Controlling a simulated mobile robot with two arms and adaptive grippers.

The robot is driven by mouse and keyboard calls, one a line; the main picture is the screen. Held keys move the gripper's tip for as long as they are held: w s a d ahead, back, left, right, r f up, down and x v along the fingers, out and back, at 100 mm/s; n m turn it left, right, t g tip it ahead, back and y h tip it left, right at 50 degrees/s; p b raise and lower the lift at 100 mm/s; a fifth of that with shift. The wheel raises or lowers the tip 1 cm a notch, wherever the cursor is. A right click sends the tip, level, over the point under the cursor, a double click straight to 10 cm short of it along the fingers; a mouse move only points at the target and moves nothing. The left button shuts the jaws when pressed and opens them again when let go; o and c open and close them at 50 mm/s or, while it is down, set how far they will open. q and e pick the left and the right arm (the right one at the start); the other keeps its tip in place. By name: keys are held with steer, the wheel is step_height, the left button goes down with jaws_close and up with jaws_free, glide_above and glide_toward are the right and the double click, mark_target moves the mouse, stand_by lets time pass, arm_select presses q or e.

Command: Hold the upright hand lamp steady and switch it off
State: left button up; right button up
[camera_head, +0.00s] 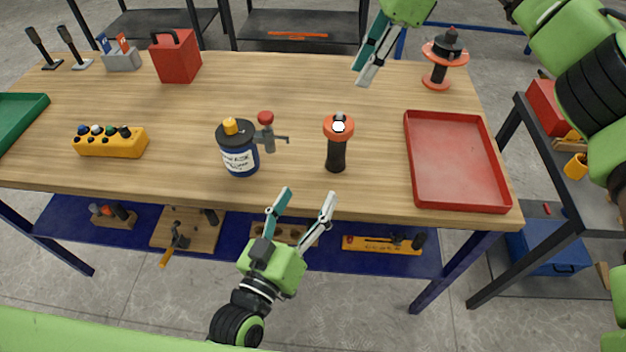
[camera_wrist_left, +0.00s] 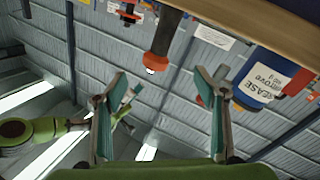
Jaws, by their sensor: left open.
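The hand lamp (camera_head: 336,150) stands upright on the wooden table near its front edge. It has a black body and an orange head with a bright white lens on top. My left gripper (camera_head: 308,192) is open and empty in front of the table edge, below and to the left of the lamp, apart from it. In the left wrist view the lamp (camera_wrist_left: 163,42) appears upside down beyond the gap between the open fingers (camera_wrist_left: 160,85). My right gripper (camera_head: 367,76) hangs over the far part of the table, holding nothing visible; its finger gap is unclear.
A blue grease can (camera_head: 238,158) and a red-knobbed tool (camera_head: 267,132) stand left of the lamp. A red tray (camera_head: 457,165) lies to the right. A yellow block (camera_head: 110,146) and red box (camera_head: 176,60) are farther left. The table behind the lamp is clear.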

mark_target(333, 144)
arm_select(q)
steer(key=w+d+m, duration=0.1)
steer(key=w, duration=0.4)
steer(key=w+d+r+m, duration=0.1)
steer(key=w+d+m, duration=0.1)
steer(key=w, duration=0.4)
steer(key=w+d+r+m, duration=0.1)
steer(key=w+d, duration=0.1)
steer(key=w, duration=0.3)
steer(key=shift+w+d+r, duration=0.1)
steer(key=shift+w+r, duration=0.1)
steer(key=shift+w, duration=0.05)
steer(key=c, duration=1.4)
steer(key=shift+c, duration=0.2)
arm_select(e)
jaws_close()
